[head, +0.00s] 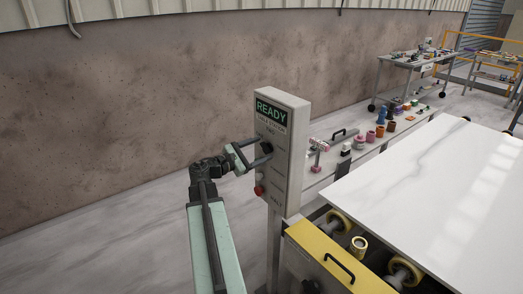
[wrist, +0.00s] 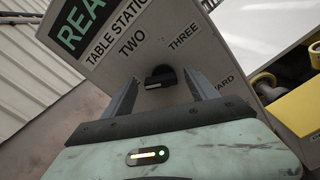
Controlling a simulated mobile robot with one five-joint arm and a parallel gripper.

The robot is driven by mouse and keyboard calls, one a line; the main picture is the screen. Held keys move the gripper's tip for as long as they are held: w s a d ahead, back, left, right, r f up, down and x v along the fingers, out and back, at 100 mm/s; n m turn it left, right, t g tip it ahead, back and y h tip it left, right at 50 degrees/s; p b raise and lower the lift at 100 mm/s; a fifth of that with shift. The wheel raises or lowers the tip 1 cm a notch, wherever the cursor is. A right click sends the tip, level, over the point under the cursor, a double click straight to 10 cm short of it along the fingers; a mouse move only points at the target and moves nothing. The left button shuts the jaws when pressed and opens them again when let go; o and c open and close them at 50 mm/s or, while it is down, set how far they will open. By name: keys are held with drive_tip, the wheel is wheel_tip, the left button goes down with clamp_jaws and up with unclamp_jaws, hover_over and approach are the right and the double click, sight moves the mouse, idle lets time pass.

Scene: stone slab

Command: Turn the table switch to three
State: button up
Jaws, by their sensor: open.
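The table switch is a small black knob (wrist: 160,77) on the face of a grey control box (head: 289,172). In the wrist view the labels TWO (wrist: 132,44) and THREE (wrist: 183,40) sit above it, THREE to the right. The knob's exact pointing direction is hard to tell. My gripper (wrist: 166,88) is open, with one finger on each side of the knob; contact is not visible. In the head view my gripper (head: 262,153) reaches the box's front from the left and partly hides the knob.
A green READY sign (head: 271,112) tops the box, and a red button (head: 259,190) sits low on it. A white stone slab (head: 440,200) lies to the right, near a yellow roller frame (head: 318,255). A bench with tools stands behind. Floor at left is clear.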

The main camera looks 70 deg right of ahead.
drive_tip(key=shift+s+d, duration=0.2)
drive_tip(key=shift+d, duration=0.1)
drive_tip(key=shift+c, duration=0.4)
drive_tip(key=c, duration=1.3)
